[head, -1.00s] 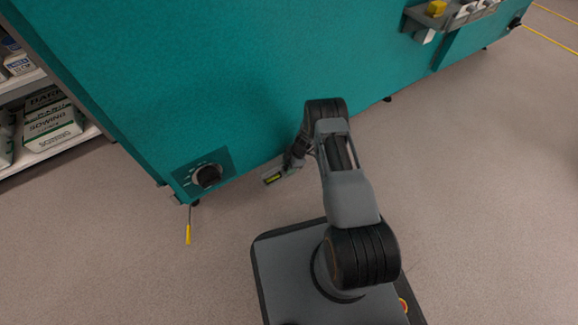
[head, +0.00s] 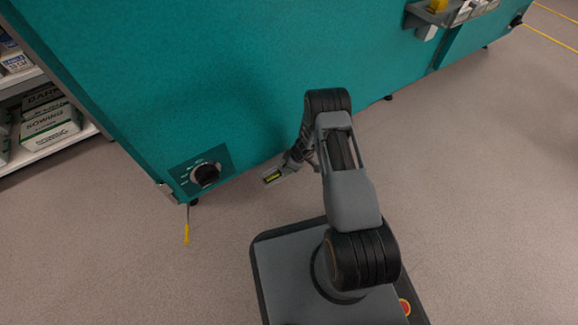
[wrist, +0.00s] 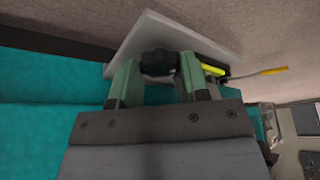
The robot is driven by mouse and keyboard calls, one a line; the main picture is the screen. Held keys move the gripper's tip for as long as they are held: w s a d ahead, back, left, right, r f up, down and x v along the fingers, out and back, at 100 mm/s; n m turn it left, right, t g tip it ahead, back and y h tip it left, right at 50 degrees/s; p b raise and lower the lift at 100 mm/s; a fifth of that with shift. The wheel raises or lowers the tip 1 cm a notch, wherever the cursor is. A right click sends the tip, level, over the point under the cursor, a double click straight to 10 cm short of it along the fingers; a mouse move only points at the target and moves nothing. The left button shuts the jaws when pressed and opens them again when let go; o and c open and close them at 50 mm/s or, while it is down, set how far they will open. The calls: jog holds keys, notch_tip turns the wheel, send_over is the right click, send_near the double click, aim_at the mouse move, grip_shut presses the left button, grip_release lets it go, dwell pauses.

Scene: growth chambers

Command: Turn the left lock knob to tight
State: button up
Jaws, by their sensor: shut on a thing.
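The lock knob (head: 205,174), round and black, sits on a dark panel (head: 222,160) with white markings at the lower left corner of the teal chamber front. Its setting is too small to read. My gripper (head: 287,170) is to the right of the knob and apart from it, low beside the chamber.
Shelves with labelled bags (head: 48,125) stand at the left. A grey tray (head: 440,16) is on the chamber at upper right. Floor around my base is open.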

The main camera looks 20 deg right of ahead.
jog(key=shift+m, duration=0.6)
jog(key=shift+t, duration=0.3)
jog(key=o, duration=0.9)
jog(key=shift+r, duration=0.1)
jog(key=p+v, duration=0.4)
jog(key=v, duration=0.9)
jog(key=shift+s+r+p, duration=0.15)
jog(key=shift+r+p, duration=0.1)
jog(key=shift+p, duration=0.1)
